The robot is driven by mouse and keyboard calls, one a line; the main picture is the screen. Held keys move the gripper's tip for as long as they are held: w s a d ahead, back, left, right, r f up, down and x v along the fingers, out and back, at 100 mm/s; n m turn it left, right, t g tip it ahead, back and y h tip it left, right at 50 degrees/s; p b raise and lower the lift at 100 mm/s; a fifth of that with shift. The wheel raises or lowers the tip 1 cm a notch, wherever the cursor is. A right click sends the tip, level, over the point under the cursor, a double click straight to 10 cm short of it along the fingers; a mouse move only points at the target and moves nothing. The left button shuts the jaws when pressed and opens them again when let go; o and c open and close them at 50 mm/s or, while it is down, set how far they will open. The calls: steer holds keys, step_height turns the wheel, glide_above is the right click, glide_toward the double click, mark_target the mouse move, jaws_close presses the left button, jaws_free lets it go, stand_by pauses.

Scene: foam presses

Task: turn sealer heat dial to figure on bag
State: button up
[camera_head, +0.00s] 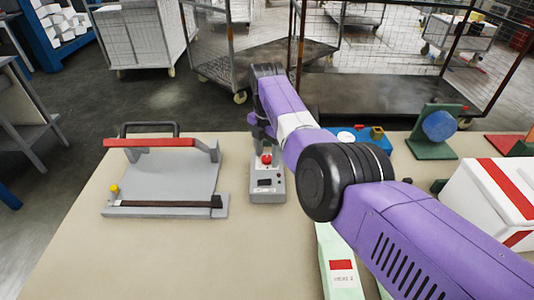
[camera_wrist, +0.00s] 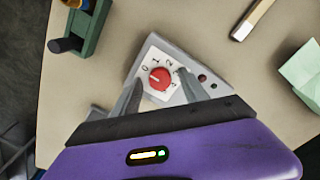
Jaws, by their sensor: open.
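The heat dial (camera_wrist: 159,78) is a red round knob with a pale mark, on a grey control box (camera_head: 268,190) with figures around it. In the wrist view its mark points left, near the 0 side; I cannot read the exact setting. My gripper (camera_wrist: 158,76) is open, its fingers on either side of the dial; I cannot tell whether they touch it. The bag (camera_head: 327,240) is pale green-white with a red patch and a small print that looks like "HEAT 2", partly behind my arm. The sealer (camera_head: 170,180) with a red bar stands left of the box.
A green stand with a blue disc (camera_head: 438,126) and a white box with red stripes (camera_head: 490,195) are at the right of the table (camera_head: 100,255). Wire carts stand behind the table. The front left of the table is clear.

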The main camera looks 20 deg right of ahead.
jaws_close()
